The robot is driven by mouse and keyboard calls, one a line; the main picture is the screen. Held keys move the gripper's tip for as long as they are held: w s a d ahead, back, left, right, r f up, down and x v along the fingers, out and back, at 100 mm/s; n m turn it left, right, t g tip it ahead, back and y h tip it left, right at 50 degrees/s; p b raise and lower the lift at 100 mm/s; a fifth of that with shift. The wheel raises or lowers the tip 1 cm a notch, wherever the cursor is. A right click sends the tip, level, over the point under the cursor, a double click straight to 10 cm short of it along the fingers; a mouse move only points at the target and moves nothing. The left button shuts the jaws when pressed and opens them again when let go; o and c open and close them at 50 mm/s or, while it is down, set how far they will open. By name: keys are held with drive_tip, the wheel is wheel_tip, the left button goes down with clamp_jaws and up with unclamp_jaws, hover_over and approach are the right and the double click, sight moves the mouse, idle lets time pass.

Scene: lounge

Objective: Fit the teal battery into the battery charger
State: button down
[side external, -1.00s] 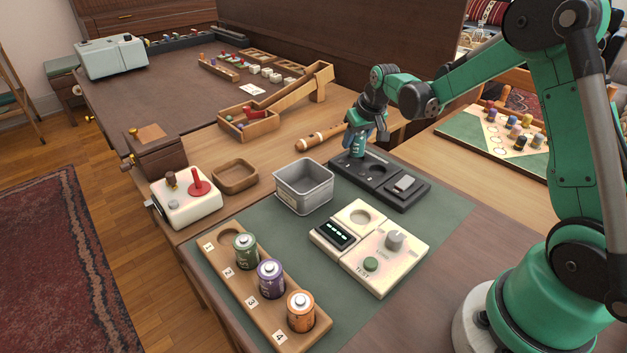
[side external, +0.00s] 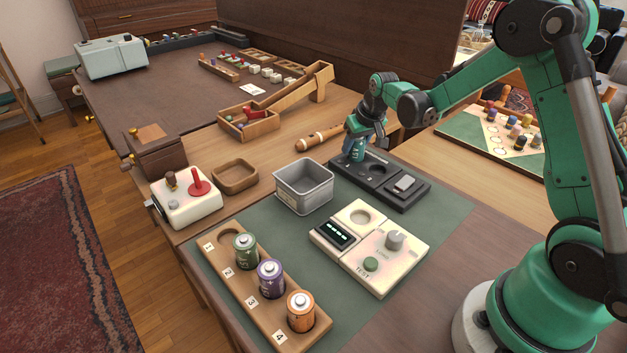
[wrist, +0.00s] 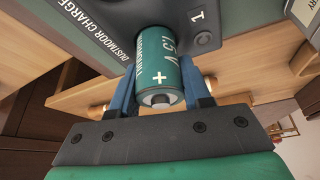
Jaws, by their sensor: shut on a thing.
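The teal battery (side external: 358,153) stands about upright at the far-left end of the dark battery charger (side external: 372,186). My gripper (side external: 362,146) is shut on the battery from above. In the wrist view the battery (wrist: 160,65) sits between my blue fingers (wrist: 160,93), its plus end towards the camera. Its other end meets the charger (wrist: 92,22) near the mark 1. The lower end is hidden, so I cannot tell how deep it sits in the well.
A grey metal bin (side external: 304,187) and a cream tester (side external: 385,262) stand near the charger. A wooden rack (side external: 262,305) holds green, purple and orange batteries; its slot 1 is empty. A wooden rolling-pin-like rod (side external: 318,139) lies behind the charger.

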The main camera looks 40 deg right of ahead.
drive_tip(key=shift+f, duration=0.25)
drive_tip(key=shift+c, duration=1.6)
unclamp_jaws()
drive_tip(key=shift+v, duration=3.8)
drive_tip(key=s+a+r+n+t+y, duration=0.1)
drive_tip(key=s+a+r+n+t, duration=0.2)
drive_tip(key=s+a, duration=0.9)
drive_tip(key=shift+s+a+r, duration=0.2)
drive_tip(key=shift+a+r, duration=0.5)
drive_tip(key=shift+a, duration=0.5)
